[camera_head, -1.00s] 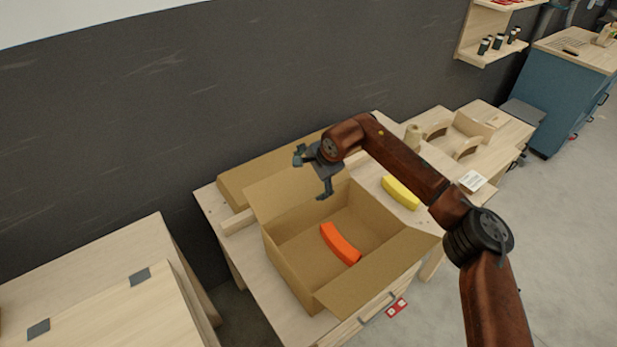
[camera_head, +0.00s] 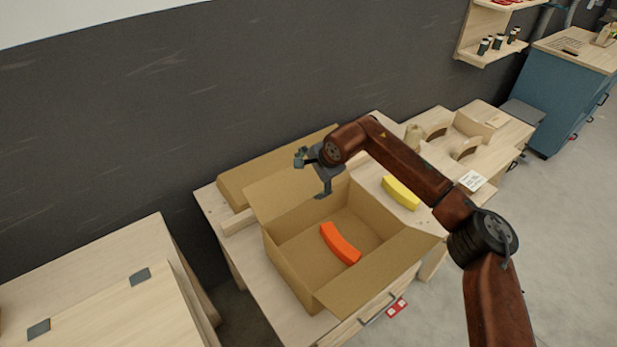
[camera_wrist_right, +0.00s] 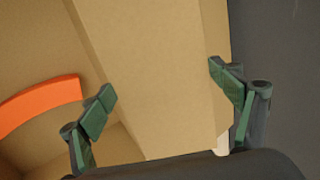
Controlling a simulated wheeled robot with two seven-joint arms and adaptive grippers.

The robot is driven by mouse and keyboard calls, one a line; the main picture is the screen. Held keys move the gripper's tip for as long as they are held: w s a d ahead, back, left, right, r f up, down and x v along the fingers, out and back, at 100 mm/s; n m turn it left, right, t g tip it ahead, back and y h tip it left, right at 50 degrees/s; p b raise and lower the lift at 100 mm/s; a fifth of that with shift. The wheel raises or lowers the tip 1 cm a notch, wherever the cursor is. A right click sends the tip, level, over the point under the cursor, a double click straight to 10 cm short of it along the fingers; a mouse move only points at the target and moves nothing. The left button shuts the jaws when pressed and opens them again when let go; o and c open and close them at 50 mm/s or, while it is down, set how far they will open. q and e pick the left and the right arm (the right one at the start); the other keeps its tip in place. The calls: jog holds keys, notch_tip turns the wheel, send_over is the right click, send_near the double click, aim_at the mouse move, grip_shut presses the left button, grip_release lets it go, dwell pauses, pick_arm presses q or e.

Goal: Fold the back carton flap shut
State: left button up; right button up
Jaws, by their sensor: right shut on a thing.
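The open cardboard carton (camera_head: 287,277) stands on a wooden table. Its back flap (camera_head: 270,196) stands up and leans back along the far side. The flap also fills the middle of the right wrist view (camera_wrist_right: 160,75). My right gripper (camera_head: 311,176) is at the right part of this back flap, one finger on the wall side and one on the carton side. In the wrist view the gripper (camera_wrist_right: 163,100) has its fingers wide apart, with the flap between them, shut on it. The front flap (camera_head: 375,277) is folded outward. My left gripper is not in view.
An orange curved block (camera_head: 340,244) lies inside the carton. A yellow curved block (camera_head: 400,193) lies on the table to its right. A flat cardboard box (camera_head: 235,187) is behind the carton, near the dark wall. My right arm spans the table's right side.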

aim_at(307, 178)
jog(key=shift+s+d+t+y, duration=0.15)
jog(key=shift+d+t+y, duration=0.15)
jog(key=shift+t, duration=0.1)
jog(key=shift+s+d+r+t+y+b, duration=0.15)
jog(key=shift+s+t+y+b, duration=0.1)
jog(key=shift+t+y+b, duration=0.25)
jog(key=shift+s+d+r+t+y+b, duration=0.1)
jog(key=shift+s+d+t+y+b, duration=0.05)
jog(key=shift+s+t+y+b, duration=0.3)
jog(key=shift+s+d+r+t+y+b, duration=0.15)
jog(key=shift+t+y+b, duration=0.1)
jog(key=shift+t+b, duration=0.3)
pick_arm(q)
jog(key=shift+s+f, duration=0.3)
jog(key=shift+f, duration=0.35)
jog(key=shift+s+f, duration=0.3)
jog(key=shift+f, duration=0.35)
pick_arm(e)
jog(key=shift+s+d+r, duration=0.15)
jog(key=shift+s+r, duration=0.15)
jog(key=shift+r+t, duration=0.1)
jog(key=shift+t, duration=0.2)
jog(key=o, duration=1.6)
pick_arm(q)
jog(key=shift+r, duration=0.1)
